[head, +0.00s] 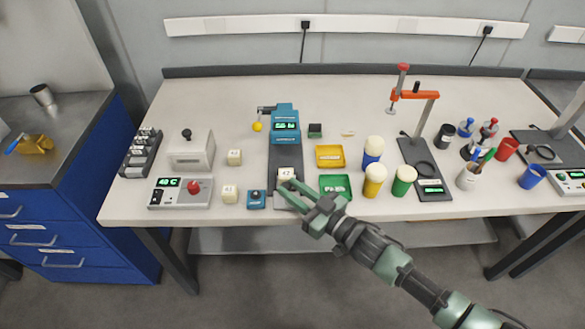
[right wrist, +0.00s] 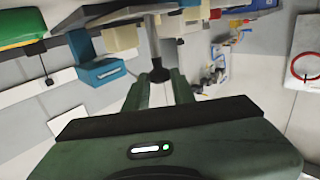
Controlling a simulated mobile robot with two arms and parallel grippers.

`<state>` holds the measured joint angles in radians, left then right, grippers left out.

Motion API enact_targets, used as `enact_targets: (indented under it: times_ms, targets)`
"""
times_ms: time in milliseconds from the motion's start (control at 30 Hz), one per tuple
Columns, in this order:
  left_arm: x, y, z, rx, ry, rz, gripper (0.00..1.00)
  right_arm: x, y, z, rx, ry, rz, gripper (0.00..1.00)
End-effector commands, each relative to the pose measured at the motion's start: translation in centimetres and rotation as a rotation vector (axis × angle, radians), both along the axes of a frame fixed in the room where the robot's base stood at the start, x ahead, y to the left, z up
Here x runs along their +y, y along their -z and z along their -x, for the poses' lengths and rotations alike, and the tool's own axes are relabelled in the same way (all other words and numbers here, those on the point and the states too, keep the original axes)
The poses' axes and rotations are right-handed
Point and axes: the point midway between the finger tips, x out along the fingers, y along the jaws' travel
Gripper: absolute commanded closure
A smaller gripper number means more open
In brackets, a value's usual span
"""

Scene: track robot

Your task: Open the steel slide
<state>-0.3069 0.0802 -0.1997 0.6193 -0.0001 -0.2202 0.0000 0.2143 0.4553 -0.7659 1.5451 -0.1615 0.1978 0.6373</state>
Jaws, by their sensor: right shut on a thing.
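A blue station with a lit display (head: 285,126) stands at the middle of the table, with a dark track (head: 285,157) running from it to the front. A grey steel piece (head: 284,203), seemingly the slide, shows at the track's front end, partly hidden by my right gripper (head: 289,187). A cream block (head: 286,174) sits on the track just beyond the fingertips. In the right wrist view, my right gripper (right wrist: 160,82) is shut on a dark knob (right wrist: 158,73) at the end of a grey bar (right wrist: 153,38). My left gripper is not in view.
A green tray (head: 335,186) lies close to the right of the fingers, with a yellow tray (head: 330,156) behind it. A small blue box (head: 256,199) and a cream block (head: 230,194) stand to the left. Bottles (head: 374,181) stand farther right.

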Motion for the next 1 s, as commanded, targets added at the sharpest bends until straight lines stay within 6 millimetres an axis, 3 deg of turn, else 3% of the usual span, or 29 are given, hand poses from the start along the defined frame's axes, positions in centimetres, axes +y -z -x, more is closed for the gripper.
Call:
enact_targets:
  times_ms: [100, 167, 367, 467, 500, 567, 1000]
  targets:
    - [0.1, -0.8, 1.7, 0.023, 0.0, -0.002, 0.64, 0.0, -0.7, 1.6, -0.008, 0.0, -0.005, 1.0]
    - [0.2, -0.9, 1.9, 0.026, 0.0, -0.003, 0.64, 0.0, -0.7, 1.9, -0.01, 0.0, -0.004, 1.0]
    - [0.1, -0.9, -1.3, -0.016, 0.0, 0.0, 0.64, 0.0, -0.5, 2.1, -0.009, 0.0, -0.004, 1.0]
    - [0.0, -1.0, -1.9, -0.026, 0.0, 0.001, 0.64, 0.0, -0.5, 2.1, -0.009, -0.001, -0.004, 1.0]
    - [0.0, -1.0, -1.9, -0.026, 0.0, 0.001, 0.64, 0.0, -0.4, 2.1, -0.009, -0.001, -0.004, 0.67]
    - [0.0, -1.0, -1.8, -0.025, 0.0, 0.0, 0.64, 0.0, -0.4, 2.1, -0.008, -0.001, -0.004, 0.55]
    - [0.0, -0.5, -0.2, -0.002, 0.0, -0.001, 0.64, -1.0, -0.3, 2.8, -0.008, 0.002, -0.002, 0.55]
